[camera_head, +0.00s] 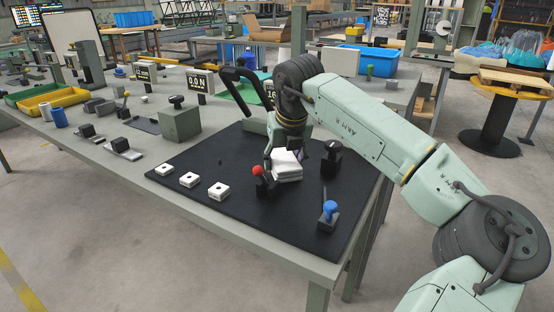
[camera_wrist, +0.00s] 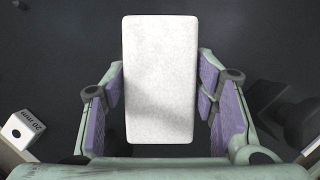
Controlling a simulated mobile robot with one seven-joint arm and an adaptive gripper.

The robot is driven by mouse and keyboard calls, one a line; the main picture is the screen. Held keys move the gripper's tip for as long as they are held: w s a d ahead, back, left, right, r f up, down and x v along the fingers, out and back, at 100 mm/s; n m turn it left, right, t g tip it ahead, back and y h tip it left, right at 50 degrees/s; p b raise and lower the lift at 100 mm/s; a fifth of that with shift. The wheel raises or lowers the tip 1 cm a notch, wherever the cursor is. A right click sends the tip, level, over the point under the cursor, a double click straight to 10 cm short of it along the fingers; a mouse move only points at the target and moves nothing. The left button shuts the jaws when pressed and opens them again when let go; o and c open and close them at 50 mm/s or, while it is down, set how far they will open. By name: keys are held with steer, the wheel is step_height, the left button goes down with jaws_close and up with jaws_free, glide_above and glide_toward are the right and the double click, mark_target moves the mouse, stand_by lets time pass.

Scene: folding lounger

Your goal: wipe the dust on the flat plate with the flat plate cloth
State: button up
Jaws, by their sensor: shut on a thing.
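A dark flat plate (camera_head: 240,205) covers the right part of the long grey table and also fills the wrist view's background (camera_wrist: 60,50). My gripper (camera_head: 284,155) points down over it. In the wrist view its purple-padded fingers (camera_wrist: 160,92) are on both sides of a white, folded cloth (camera_wrist: 158,60), shut on it. The cloth (camera_head: 286,172) shows in the head view as a white stack low over the plate. I cannot tell whether it touches the plate. No dust can be clearly made out.
Three white blocks (camera_head: 190,180) lie on the plate's left; a "20 mm" block (camera_wrist: 22,130) shows in the wrist view. A red-knobbed tool (camera_head: 260,180), a black-knobbed block (camera_head: 331,158) and a blue-topped stamp (camera_head: 328,215) stand near the cloth.

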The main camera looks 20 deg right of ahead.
mark_target(295, 155)
steer(key=shift+s+d+f+b, duration=0.15)
steer(key=shift+s+d+b, duration=0.4)
steer(key=shift+s+d, duration=0.65)
steer(key=shift+s, duration=0.4)
steer(key=shift+w+a, duration=1.3)
steer(key=shift+w, duration=0.3)
steer(key=shift+w+a, duration=1.25)
steer(key=shift+w, duration=0.3)
steer(key=shift+w+d+p, duration=0.6)
steer(key=shift+w+d, duration=0.05)
steer(key=shift+d, duration=0.2)
steer(key=shift+s+d+f, duration=0.1)
steer(key=shift+s+d, duration=0.2)
steer(key=shift+d, duration=0.05)
steer(key=shift+s+d+r+b, duration=0.1)
steer(key=shift+s+d+b, duration=0.25)
steer(key=shift+s+d, duration=0.5)
steer(key=shift+s+d+r+b, duration=0.1)
steer(key=shift+s+d+b, duration=0.2)
steer(key=shift+s+d, duration=0.5)
steer(key=shift+s+d+r+b, duration=0.1)
steer(key=shift+s+d+b, duration=0.35)
steer(key=shift+s, duration=0.7)
